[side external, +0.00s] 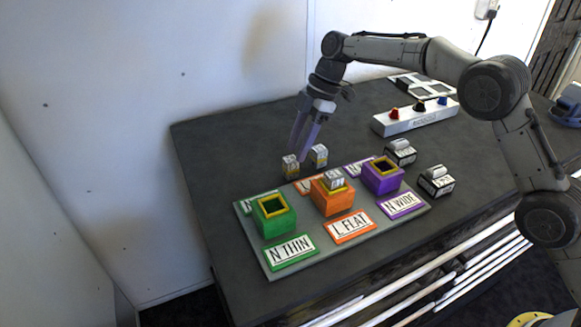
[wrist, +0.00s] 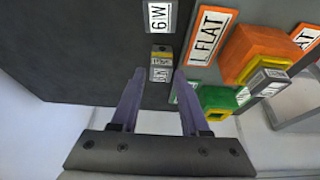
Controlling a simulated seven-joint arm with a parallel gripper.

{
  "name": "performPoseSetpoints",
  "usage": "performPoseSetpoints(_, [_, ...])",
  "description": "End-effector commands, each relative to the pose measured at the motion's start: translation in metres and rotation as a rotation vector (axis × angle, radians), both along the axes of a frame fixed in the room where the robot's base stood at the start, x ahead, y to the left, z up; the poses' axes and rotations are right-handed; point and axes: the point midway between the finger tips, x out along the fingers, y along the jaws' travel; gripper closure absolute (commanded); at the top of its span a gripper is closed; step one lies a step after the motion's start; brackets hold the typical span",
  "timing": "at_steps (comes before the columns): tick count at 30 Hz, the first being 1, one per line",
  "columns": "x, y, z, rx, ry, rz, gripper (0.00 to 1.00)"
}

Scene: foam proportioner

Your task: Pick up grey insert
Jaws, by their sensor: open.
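A small grey insert (side external: 291,167) with a label and a yellowish band stands on the dark table behind the green socket. In the wrist view the insert (wrist: 160,70) lies just beyond and between my fingertips. My gripper (side external: 303,150) is open and empty, its purple fingers pointing down close above that insert; in the wrist view the gripper (wrist: 159,76) straddles its line. A second grey insert (side external: 319,156) stands just to the right. Another grey insert (side external: 335,180) sits in the orange socket (side external: 333,201). I cannot tell which one the task names.
The grey board (side external: 300,256) also carries a green socket (side external: 272,221), a purple socket (side external: 382,179) and label plates. Two black-and-grey blocks (side external: 436,181) (side external: 400,152) stand to the right. A white control box (side external: 415,118) is behind. The table's left part is clear.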

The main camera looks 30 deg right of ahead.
Motion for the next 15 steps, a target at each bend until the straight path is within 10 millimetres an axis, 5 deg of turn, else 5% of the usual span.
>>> performPoseSetpoints(9, [-0.002,0.016,-0.040,-0.001,0.003,0.000,0.55])
performPoseSetpoints(15, [-0.002,0.018,-0.046,0.000,0.000,0.000,0.55])
